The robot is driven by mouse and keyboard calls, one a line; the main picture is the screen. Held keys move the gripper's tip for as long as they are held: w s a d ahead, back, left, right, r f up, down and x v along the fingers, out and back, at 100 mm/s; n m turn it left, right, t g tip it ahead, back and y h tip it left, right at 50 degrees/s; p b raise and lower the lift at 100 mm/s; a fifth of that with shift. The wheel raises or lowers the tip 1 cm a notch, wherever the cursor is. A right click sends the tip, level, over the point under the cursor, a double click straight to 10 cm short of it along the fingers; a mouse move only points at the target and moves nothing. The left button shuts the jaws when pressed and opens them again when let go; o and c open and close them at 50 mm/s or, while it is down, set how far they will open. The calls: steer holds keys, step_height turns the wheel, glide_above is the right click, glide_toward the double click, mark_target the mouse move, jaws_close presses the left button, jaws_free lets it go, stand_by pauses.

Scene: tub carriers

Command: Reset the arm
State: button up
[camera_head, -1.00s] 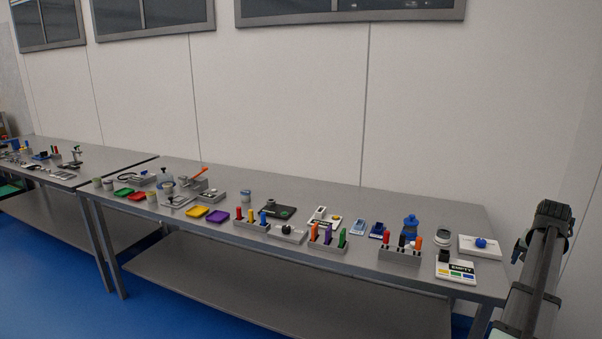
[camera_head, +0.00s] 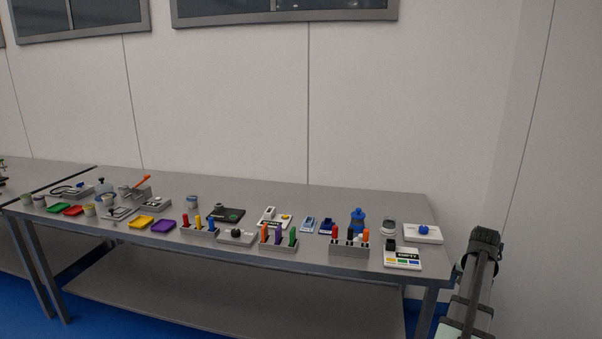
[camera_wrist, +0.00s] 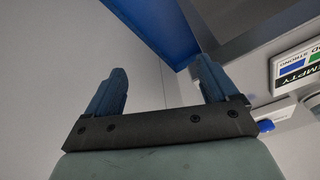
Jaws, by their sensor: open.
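My gripper (camera_wrist: 155,88) shows in the wrist view with its two blue-grey fingers spread apart and nothing between them. Beyond the fingers are the pale wall, a strip of blue floor and the table's underside or edge. In the head view my arm stands at the lower right, beside the right end of the metal table (camera_head: 330,195); the fingers cannot be made out there.
Near the table's right end are a card marked EMPTY (camera_head: 403,258), a white box with a blue knob (camera_head: 423,233), a blue bottle (camera_head: 358,220) and a rack of markers (camera_head: 349,248). Small trays, like the purple one (camera_head: 163,226), stand further left. Floor shows below.

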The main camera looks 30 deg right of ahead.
steer(key=w+a+f+n+y, duration=0.1)
steer(key=w+a+f+n, duration=0.1)
steer(key=w+a+f, duration=0.5)
steer(key=w+a+f+n+y, duration=0.1)
steer(key=w+a+f, duration=0.4)
steer(key=a+f, duration=0.45)
steer(key=w+a+f+n+g+y, duration=0.1)
steer(key=a+f+n, duration=0.1)
steer(key=a+f, duration=0.6)
steer(key=w+a+f+n+g, duration=0.2)
steer(key=a+f, duration=0.4)
steer(key=a, duration=0.5)
steer(key=s+a+f+n+g, duration=0.15)
steer(key=s+a+f, duration=0.35)
steer(key=a, duration=0.5)
steer(key=s+a+f+n+g, duration=0.1)
steer(key=s+a+f+n, duration=0.15)
steer(key=a+f, duration=0.55)
steer(key=s+a+f+n+g, duration=0.1)
steer(key=s+a, duration=0.5)
steer(key=s, duration=0.2)
steer(key=s+a+f+n+g, duration=0.1)
steer(key=s+a+f+n, duration=0.1)
steer(key=s+a, duration=0.4)
steer(key=shift+s+a+f+n+g+h, duration=0.25)
steer(key=shift+s+a+n+g+h, duration=0.1)
steer(key=shift+s, duration=0.6)
